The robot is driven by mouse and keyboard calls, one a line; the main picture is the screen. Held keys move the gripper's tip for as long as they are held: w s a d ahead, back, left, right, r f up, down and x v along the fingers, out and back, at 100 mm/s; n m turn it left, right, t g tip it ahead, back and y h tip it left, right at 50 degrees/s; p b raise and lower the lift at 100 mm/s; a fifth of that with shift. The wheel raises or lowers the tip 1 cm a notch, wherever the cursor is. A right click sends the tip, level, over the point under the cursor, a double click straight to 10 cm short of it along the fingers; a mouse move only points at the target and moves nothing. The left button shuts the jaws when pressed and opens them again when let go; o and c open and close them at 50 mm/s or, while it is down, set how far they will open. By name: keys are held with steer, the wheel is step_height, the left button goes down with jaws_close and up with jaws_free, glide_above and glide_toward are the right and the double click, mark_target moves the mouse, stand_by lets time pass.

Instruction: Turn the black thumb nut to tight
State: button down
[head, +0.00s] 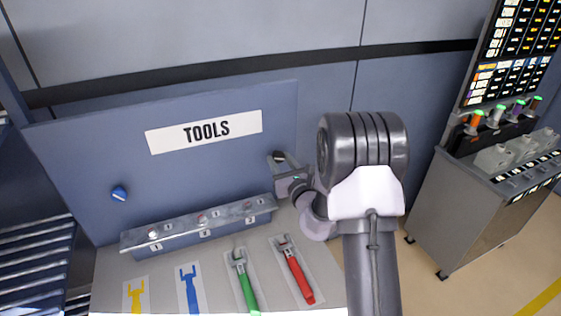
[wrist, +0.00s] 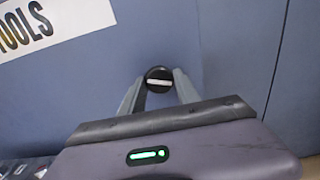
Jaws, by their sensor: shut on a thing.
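The black thumb nut (wrist: 159,78) sits on the blue tool panel, seen in the wrist view between the tips of my gripper (wrist: 159,88). It is round and dark with a pale bar across its face, and the bar lies nearly level in that view. The two grey fingers are closed in on it from both sides. In the head view my gripper (head: 281,163) is at the right part of the panel, and the nut is mostly hidden there by the gripper.
A blue knob (head: 120,193) is on the panel's left side. A metal rail (head: 185,229) with small numbered labels runs below. Green (head: 243,283) and red (head: 295,272) wrenches lie on the bench. A grey cabinet (head: 480,210) stands at right. A TOOLS sign (head: 204,132) is on the panel.

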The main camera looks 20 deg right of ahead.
steer(key=shift+m, duration=0.3)
steer(key=m+p, duration=0.3)
steer(key=shift+r+p, duration=0.2)
steer(key=shift+p, duration=0.15)
steer(key=m+p, duration=0.3)
steer(key=m, duration=0.2)
steer(key=shift+a+p, duration=0.1)
steer(key=shift+p, duration=0.2)
steer(key=m+p, duration=0.3)
steer(key=m, duration=0.1)
steer(key=shift+f+m+p, duration=0.1)
steer(key=shift+m+p, duration=1.05)
steer(key=shift+m, duration=0.85)
steer(key=c, duration=0.9)
jaws_free()
